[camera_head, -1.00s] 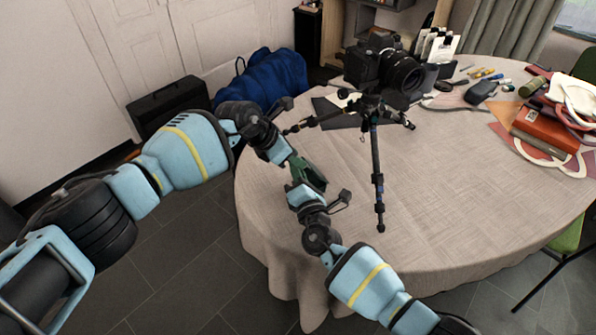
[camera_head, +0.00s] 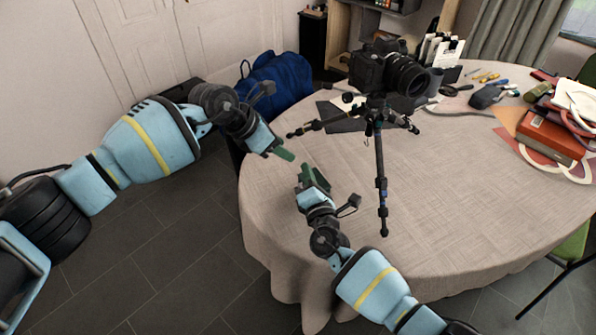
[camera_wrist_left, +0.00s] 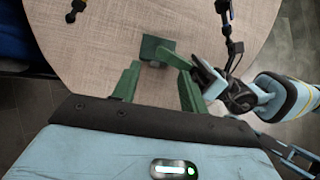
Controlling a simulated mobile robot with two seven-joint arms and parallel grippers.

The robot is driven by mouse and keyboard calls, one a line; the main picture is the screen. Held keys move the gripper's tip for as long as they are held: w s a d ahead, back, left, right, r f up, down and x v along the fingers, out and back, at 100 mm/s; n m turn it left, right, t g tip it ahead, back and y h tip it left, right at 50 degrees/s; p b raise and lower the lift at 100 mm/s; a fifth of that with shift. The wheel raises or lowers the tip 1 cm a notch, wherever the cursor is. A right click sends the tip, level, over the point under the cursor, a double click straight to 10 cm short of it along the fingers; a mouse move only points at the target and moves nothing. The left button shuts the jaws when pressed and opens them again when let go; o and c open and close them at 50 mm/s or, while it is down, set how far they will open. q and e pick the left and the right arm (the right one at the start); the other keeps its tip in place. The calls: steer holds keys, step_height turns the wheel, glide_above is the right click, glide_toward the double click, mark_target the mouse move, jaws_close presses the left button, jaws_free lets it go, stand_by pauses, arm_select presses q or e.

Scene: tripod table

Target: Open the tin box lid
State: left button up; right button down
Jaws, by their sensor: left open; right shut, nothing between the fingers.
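I cannot make out a tin box for certain in either view. My left gripper (camera_head: 281,152) is open above the table's left edge. Its two green fingers (camera_wrist_left: 156,88) reach forward in the left wrist view with a gap between them. My right gripper (camera_head: 306,176) is shut, just below and right of the left one and apart from it. In the left wrist view, a dark green square (camera_wrist_left: 157,50) shows at the right gripper's tip, beyond the left fingers. I cannot tell whether it is a fingertip or a separate thing.
A black camera (camera_head: 388,72) on a small tripod (camera_head: 380,165) stands on the round, cloth-covered table (camera_head: 450,200), close to my right gripper. A red box-like object (camera_head: 548,138) and several small items lie at the right and back. The front of the table is clear.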

arm_select(q)
steer(key=s+a+f+n+t, duration=0.55)
steer(key=s+f+n, duration=0.45)
steer(key=n, duration=0.8)
steer(key=s+a+f+n+t, duration=0.55)
steer(key=s+f+n, duration=0.45)
steer(key=n, duration=0.7)
steer(key=s+a+f+n+g+y, duration=0.1)
steer(key=s+a+f+n+g, duration=0.1)
steer(key=s, duration=0.8)
steer(key=s+a+f+n+g+y, duration=0.2)
steer(key=s+n, duration=0.4)
steer(key=s, duration=0.4)
steer(key=s+a+f+n+g+y, duration=0.2)
steer(key=s+f, duration=0.4)
steer(key=s, duration=0.4)
steer(key=shift+s+a+n+g, duration=0.15)
steer(key=shift+a+n+g, duration=0.15)
steer(key=shift+a+n, duration=0.7)
arm_select(e)
steer(key=shift+s+a+r, duration=0.1)
steer(key=shift+a+r, duration=0.15)
steer(key=shift+a, duration=0.25)
arm_select(q)
steer(key=shift+d, duration=0.1)
arm_select(e)
steer(key=shift+d+r+m, duration=0.2)
steer(key=shift+d+m, duration=0.05)
steer(key=shift+m, duration=0.05)
